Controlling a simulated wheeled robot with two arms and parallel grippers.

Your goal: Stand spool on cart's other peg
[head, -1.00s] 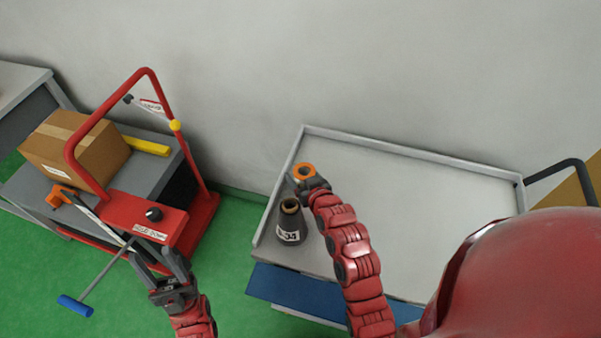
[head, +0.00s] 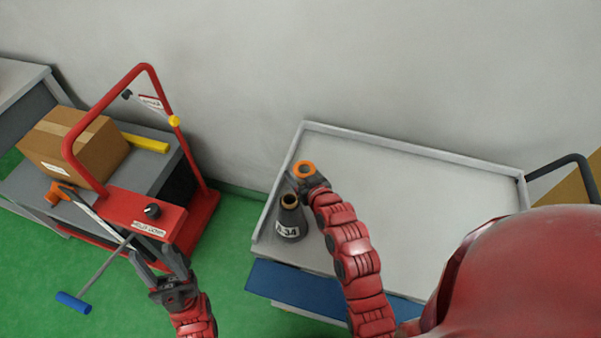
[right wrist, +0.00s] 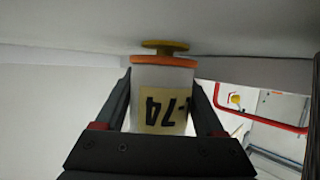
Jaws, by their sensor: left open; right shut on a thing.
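The spool (right wrist: 160,95) is white with an orange flange and a label reading 74, upside down in the right wrist view. In the head view its orange ring-shaped end (head: 297,167) shows; its body is mostly hidden. My right gripper (head: 298,179) is shut on it over the cart's (head: 420,185) left part. A yellow disc on a short stem (right wrist: 165,46) shows between the flange and a pale surface; I cannot tell whether the spool touches it. A dark cone-shaped spool (head: 288,221) labelled 34 stands close by on the cart. My left gripper (head: 154,256) is open and empty.
The cart has a raised rim, and its right side is bare. A red-framed trolley (head: 148,210) stands at the left, with a cardboard box (head: 75,148) and a yellow bar (head: 146,144) behind it. A blue-ended T-handle (head: 73,302) reaches over the green floor.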

